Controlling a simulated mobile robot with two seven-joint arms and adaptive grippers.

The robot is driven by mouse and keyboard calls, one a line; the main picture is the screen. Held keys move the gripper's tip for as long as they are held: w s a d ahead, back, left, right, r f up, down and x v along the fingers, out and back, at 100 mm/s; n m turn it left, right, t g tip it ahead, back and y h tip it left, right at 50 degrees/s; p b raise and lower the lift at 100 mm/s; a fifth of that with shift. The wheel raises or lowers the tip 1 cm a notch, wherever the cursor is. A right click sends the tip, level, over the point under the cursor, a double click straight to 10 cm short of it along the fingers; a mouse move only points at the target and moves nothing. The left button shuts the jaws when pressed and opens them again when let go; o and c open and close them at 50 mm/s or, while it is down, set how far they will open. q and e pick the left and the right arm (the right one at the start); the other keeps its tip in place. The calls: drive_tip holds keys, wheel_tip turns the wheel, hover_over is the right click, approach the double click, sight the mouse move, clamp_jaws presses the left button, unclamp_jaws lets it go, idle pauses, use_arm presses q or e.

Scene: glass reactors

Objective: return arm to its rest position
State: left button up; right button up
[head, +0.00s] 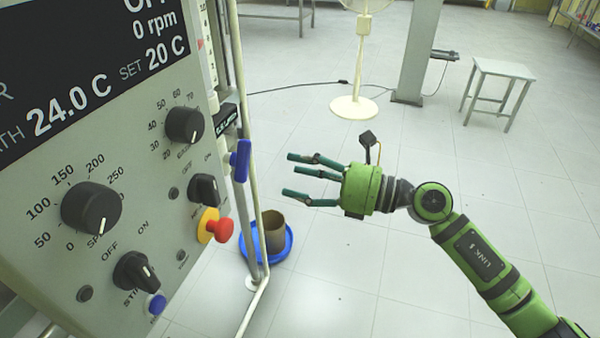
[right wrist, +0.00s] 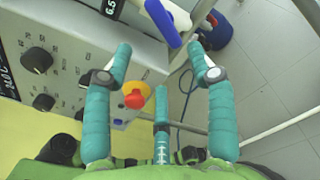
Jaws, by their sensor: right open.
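My right gripper (head: 308,179) is green with three teal fingers. In the head view it is open and empty, in the air to the right of the control panel (head: 75,165), with its fingers pointing left toward it. A clear gap separates the fingertips from the panel in the head view. In the right wrist view the spread fingers (right wrist: 165,72) have nothing between them, and the panel (right wrist: 58,30) lies beyond them at the left. My left gripper is not in view.
A blue tray (head: 283,252) with a brown cylinder (head: 274,230) is on the floor. A fan (head: 354,107) and stool (head: 502,70) stand behind. Floor at right is clear.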

idle(0.3)
